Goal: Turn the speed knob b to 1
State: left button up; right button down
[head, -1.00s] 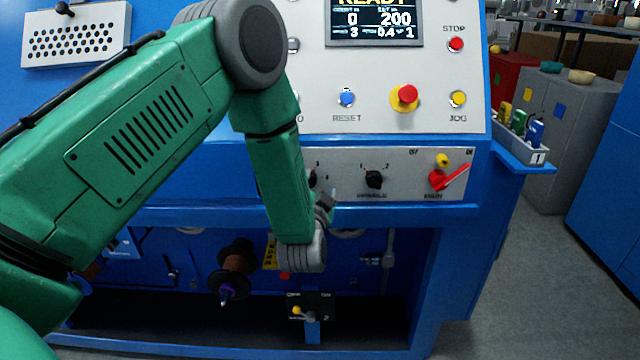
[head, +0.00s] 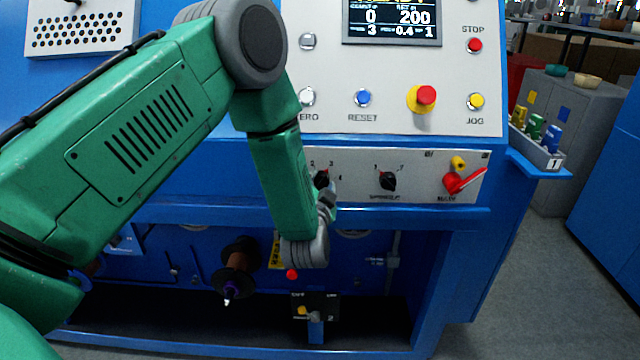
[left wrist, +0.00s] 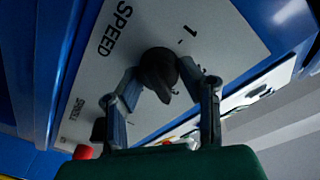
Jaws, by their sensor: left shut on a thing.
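The speed knob (head: 321,180) is dark and sits on the grey lower panel, with the numbers 2, 3 and 4 around it; my arm hides part of it in the head view. In the left wrist view the knob (left wrist: 158,68) is between my fingers, beside the printed word SPEED and a 1 mark. Its narrow end points down-right in that view, away from the 1. My left gripper (left wrist: 161,76) is shut on the knob, a fingertip at each side. It also shows in the head view (head: 328,193), partly behind my arm.
Right of it are the spindle knob (head: 388,181) and a red main switch (head: 463,180). Above are buttons, a red emergency stop (head: 422,98) and a display (head: 392,20) reading 0 and 200. A blue ledge (head: 400,217) runs below the panel.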

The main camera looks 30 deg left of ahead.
pick_arm(q)
jog(key=shift+d+f+n, duration=0.1)
jog(key=shift+f+n, duration=0.1)
jog(key=shift+n, duration=0.1)
jog(key=n+b, duration=0.1)
jog(key=n, duration=0.1)
jog(key=shift+f+n, duration=0.1)
jog(key=shift+n, duration=0.2)
jog(key=n+b, duration=0.1)
jog(key=n, duration=0.2)
jog(key=shift+f+n+y, duration=0.1)
jog(key=shift+n+y, duration=0.2)
jog(key=shift+n, duration=0.1)
jog(key=n+b, duration=0.1)
jog(key=n, duration=0.3)
jog(key=n+y+b, duration=0.1)
jog(key=n+b, duration=0.1)
jog(key=n, duration=0.1)
jog(key=shift+f+n, duration=0.1)
jog(key=shift+n, duration=0.3)
jog(key=n+b, duration=0.2)
jog(key=n, duration=0.3)
jog(key=shift+n+y+b, duration=0.3)
jog(key=shift+n, duration=0.1)
jog(key=n+b, duration=0.1)
jog(key=n, duration=0.1)
jog(key=n+b, duration=0.1)
jog(key=n, duration=0.1)
jog(key=shift+n+g+y, duration=0.3)
jog(key=shift+n, duration=0.3)
